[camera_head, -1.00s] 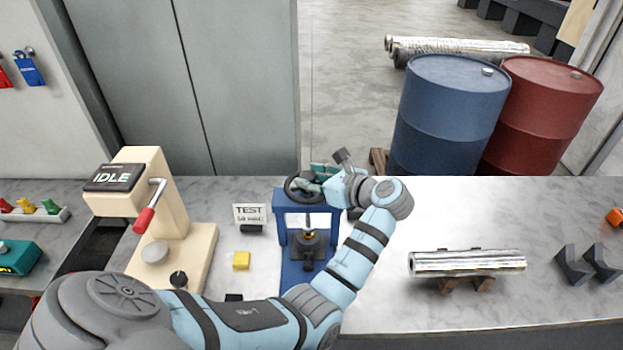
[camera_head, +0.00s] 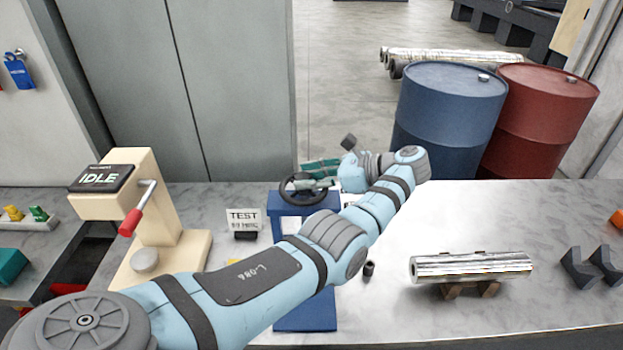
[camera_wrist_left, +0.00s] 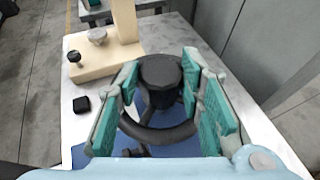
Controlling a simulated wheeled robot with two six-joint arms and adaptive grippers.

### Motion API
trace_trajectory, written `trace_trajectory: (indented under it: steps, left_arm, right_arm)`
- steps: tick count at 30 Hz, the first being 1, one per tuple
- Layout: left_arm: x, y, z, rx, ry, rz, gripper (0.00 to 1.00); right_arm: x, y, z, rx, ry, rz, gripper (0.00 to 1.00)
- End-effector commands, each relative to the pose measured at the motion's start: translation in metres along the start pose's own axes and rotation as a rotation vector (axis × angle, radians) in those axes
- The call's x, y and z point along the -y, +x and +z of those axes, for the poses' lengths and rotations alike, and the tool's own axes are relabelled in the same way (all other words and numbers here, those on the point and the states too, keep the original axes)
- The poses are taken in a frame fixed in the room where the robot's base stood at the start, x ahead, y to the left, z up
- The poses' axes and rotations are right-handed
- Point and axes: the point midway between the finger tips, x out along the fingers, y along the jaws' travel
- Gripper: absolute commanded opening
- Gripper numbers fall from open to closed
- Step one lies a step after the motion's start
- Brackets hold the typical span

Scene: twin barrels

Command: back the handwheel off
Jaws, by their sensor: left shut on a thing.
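The dark handwheel (camera_head: 288,191) sits on top of the blue press frame (camera_head: 290,207), at the middle of the head view. My left gripper (camera_head: 321,172) is at the wheel from the right side. In the left wrist view the wheel's rim (camera_wrist_left: 158,136) shows below its dark hub (camera_wrist_left: 160,75), with the teal finger pads on both sides of the hub. The left gripper is shut on the handwheel. My left arm hides most of the press below the wheel. My right gripper is not in view.
A cream machine with an IDLE screen (camera_head: 100,178) and red-tipped lever (camera_head: 131,221) stands left. A TEST sign (camera_head: 243,217) is beside the press. A shiny cylinder (camera_head: 470,266) rests on supports to the right. Blue (camera_head: 447,115) and red barrels (camera_head: 550,110) stand behind the bench.

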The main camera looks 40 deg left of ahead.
Motion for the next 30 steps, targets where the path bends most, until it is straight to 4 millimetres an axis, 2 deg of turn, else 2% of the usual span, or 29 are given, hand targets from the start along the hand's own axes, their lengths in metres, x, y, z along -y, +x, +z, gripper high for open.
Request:
trace_trajectory:
  steps: [6, 7, 8, 23, 26, 30]
  left_arm:
    - [-0.002, 0.002, -0.003, -0.003, 0.010, 0.006, 0.07]
    - [-0.002, 0.002, -0.003, -0.003, 0.010, 0.006, 0.37]
    - [-0.002, 0.002, -0.003, -0.003, 0.010, 0.006, 0.42]
    - [-0.001, 0.000, -0.001, -0.002, 0.008, -0.003, 0.43]
    - [-0.002, -0.001, 0.000, -0.004, 0.017, -0.026, 0.43]
    - [-0.004, -0.001, 0.003, -0.004, 0.054, -0.117, 0.43]
  right_arm:
    - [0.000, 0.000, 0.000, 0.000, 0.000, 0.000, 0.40]
    - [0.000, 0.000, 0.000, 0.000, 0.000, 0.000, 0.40]
    - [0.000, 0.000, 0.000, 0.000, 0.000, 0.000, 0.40]
    - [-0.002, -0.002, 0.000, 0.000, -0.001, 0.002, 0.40]
    - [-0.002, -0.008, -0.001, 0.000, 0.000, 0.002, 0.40]
    - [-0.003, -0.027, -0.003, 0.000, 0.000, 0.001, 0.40]
